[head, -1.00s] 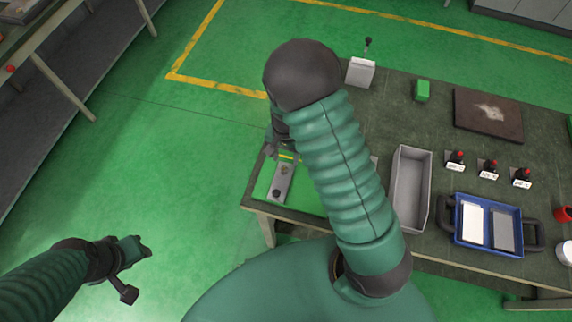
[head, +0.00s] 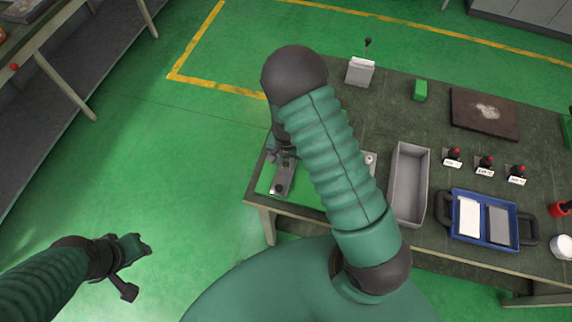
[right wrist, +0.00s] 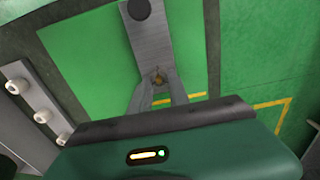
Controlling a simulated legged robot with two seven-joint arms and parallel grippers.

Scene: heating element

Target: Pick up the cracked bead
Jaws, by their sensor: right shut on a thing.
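A grey bar (head: 284,178) lies on the green mat (head: 263,181) at the left end of the table. A dark round bead (head: 279,188) sits on its near end; it also shows in the right wrist view (right wrist: 139,9). A small brownish bead (right wrist: 158,77) is between the fingertips of my right gripper (right wrist: 158,84), which is shut on it, at or just above the bar. Cracks are too small to see. In the head view my right gripper (head: 282,157) is over the bar, partly hidden by my arm. My left gripper (head: 132,267) hangs over the floor, away from the table; its jaw is unclear.
A grey bin (head: 409,183), a blue tray (head: 483,218) and several red-topped pieces with labels stand to the right. A white box with a lever (head: 361,72), a green block (head: 420,90) and a dark plate (head: 485,113) are further back. A strip with pale knobs (right wrist: 38,104) lies beside the mat.

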